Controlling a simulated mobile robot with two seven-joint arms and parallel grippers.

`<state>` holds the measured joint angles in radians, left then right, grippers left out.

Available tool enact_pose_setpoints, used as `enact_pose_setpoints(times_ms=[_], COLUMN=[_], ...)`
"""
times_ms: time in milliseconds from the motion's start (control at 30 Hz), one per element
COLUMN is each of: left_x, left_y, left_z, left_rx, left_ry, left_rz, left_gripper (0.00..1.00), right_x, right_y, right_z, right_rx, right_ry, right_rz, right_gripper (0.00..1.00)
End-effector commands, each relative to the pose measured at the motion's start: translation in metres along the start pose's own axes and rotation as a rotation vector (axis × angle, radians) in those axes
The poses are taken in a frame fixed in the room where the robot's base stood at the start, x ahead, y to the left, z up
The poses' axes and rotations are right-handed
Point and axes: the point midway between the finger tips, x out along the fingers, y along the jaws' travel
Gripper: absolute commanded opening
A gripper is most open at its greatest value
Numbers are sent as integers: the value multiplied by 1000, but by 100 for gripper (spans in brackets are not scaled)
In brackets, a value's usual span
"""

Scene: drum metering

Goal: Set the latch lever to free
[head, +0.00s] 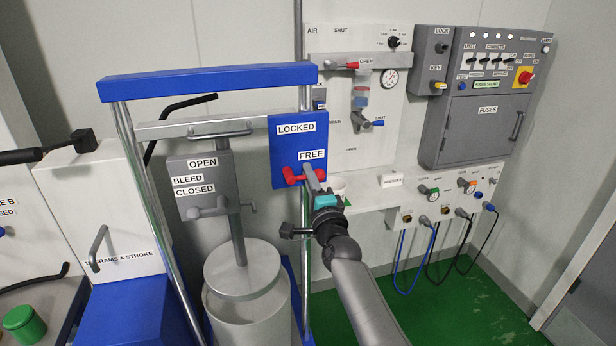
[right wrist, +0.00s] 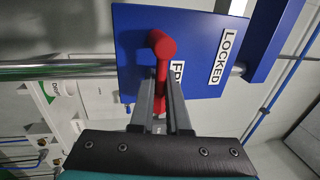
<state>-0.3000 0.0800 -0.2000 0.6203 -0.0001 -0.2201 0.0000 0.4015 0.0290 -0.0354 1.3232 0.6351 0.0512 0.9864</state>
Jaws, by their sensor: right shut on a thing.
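The latch lever (head: 292,177) is red and sits low on a blue panel (head: 287,148) with the labels LOCKED above and FREE below. In the head view the lever lies roughly level, beside and just below the FREE label (head: 312,155). My right gripper (head: 312,180) is at the lever and shut on it. In the right wrist view the red lever (right wrist: 161,45) shows between and beyond the fingers (right wrist: 160,100), which partly hide it and the FREE label. My left gripper is not in view.
A blue-topped metal frame (head: 205,82) stands around a drum (head: 245,285) with a grey BLEED panel (head: 202,185). The air panel (head: 350,110) and fuse box (head: 485,100) are on the wall at right. Green floor (head: 480,300) is clear at lower right.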

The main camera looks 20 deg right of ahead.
Motion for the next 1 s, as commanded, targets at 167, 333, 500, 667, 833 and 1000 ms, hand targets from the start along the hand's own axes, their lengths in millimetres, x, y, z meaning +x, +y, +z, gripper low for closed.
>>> enact_pose_setpoints(times_ms=[167,333,500,667,833,1000], left_x=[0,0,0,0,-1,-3], left_y=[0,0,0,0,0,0], left_z=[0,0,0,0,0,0], left_rx=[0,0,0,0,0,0], left_ry=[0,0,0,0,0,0], left_rz=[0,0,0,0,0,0], left_gripper=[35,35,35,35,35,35], right_x=[1,1,0,0,-4,-22], right_y=[-5,-4,-2,-1,0,0], right_z=[-8,-8,-6,-4,-3,-3], right_rx=[0,-1,-2,-1,0,1], right_ry=[15,15,12,9,7,7], right_rz=[-13,-11,-7,-4,-2,-1], right_gripper=[0,28,44,44,44,44])
